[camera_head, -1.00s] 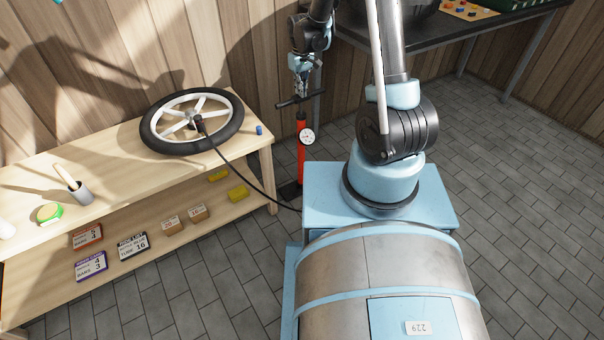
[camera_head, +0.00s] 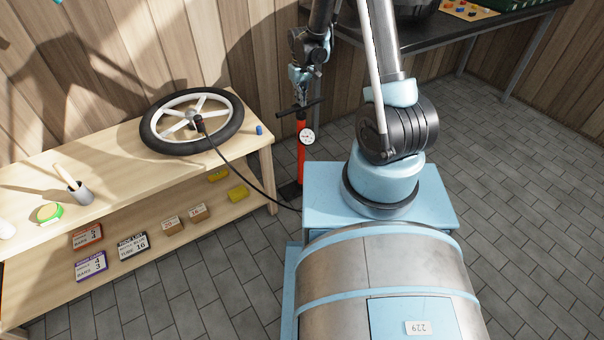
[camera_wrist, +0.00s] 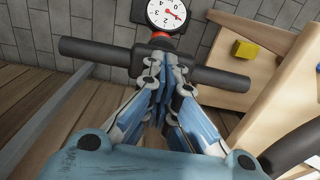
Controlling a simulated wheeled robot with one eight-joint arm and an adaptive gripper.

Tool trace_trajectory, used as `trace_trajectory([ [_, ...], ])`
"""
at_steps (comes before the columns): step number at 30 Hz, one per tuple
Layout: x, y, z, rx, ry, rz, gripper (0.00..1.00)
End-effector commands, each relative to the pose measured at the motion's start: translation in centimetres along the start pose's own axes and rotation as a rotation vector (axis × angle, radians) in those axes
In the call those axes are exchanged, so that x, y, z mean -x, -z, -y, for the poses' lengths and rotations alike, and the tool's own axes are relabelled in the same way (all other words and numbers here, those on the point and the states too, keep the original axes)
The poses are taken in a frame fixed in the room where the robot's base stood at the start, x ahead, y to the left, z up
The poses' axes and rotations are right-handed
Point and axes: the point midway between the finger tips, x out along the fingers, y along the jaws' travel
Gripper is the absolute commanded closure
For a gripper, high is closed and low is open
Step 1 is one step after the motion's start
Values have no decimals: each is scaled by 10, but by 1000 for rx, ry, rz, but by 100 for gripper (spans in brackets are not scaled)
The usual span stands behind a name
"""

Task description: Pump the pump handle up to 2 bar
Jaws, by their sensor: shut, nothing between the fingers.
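The red floor pump (camera_head: 301,160) stands upright on the floor beyond the right end of the wooden bench. Its black T-handle (camera_head: 283,112) sits low, just above the red barrel. In the wrist view the handle (camera_wrist: 85,48) crosses the picture sideways. My gripper (camera_head: 300,100) is shut and empty, pointing down at the middle of the handle; its fingertips (camera_wrist: 160,68) overlap the bar there and seem to touch it from above. The white gauge (camera_head: 307,136) faces the head camera; in the wrist view the gauge (camera_wrist: 166,13) is partly cut off, with a red needle whose reading I cannot tell.
A black hose (camera_head: 243,174) runs from the pump to the spoked wheel (camera_head: 228,128) on the bench. The bench (camera_head: 110,180) also holds a cup and small items, with label cards on its lower shelf. A dark table (camera_head: 465,38) stands at the back right.

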Motion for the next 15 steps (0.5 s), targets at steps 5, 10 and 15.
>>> trace_trajectory([
  [5, 21, 0, 0, 0, 0, 0, 100],
  [10, 42, 0, 0, 0, 0, 0, 100],
  [15, 62, 0, 0, 0, 0, 0, 100],
])
